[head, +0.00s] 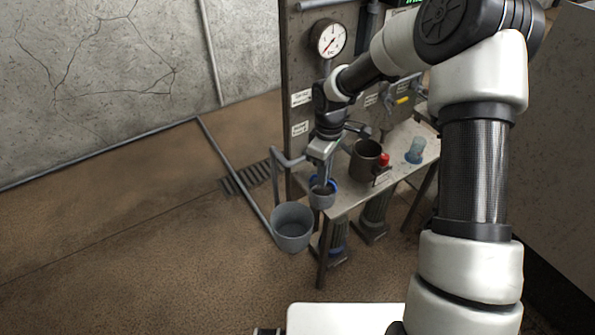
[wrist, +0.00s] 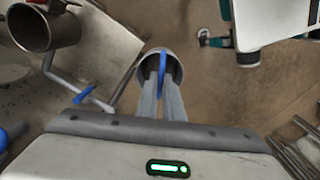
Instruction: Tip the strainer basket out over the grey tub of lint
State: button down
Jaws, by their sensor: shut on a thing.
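The strainer basket (head: 322,199) is a small grey cup with a blue handle, hanging just off the bench's near left corner. My gripper (head: 321,178) is shut on the blue handle (wrist: 162,68). The basket looks about upright in the head view. In the wrist view, the basket rim (wrist: 176,58) shows beyond my fingers (wrist: 163,90), which hide part of it. The grey tub (head: 292,236) is open at the top, below and slightly left of the basket. I cannot make out lint in it, nor what the basket holds.
A metal bench (head: 350,196) stands right of the tub, carrying an open metal pot (head: 364,160), a red knob (head: 384,159) and a bluish clear cup (head: 415,150). A panel with a gauge (head: 328,38) rises behind. Grey pipes run beside the tub. Floor left of it is clear.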

jog(key=w+a+f+n+p, duration=0.2)
jog(key=w+a+f+n, duration=0.35)
jog(key=a+n, duration=0.5)
jog(key=s+d+f+t+y+b, duration=0.1)
jog(key=f+t+y+b, duration=0.2)
jog(key=t+b, duration=0.3)
jog(key=s+d+f+n+t+y+b, duration=0.1)
jog(key=t+y+b, duration=0.4)
jog(key=b, duration=1)
jog(key=s+d+f+n+t+y+b, duration=0.1)
jog(key=s+d+f+t+y+b, duration=0.1)
jog(key=f+t+y+b, duration=0.3)
jog(key=f+t+b, duration=0.1)
jog(key=t+b, duration=0.2)
jog(key=b, duration=0.3)
jog(key=shift+s+d, duration=0.15)
jog(key=shift+s, duration=0.25)
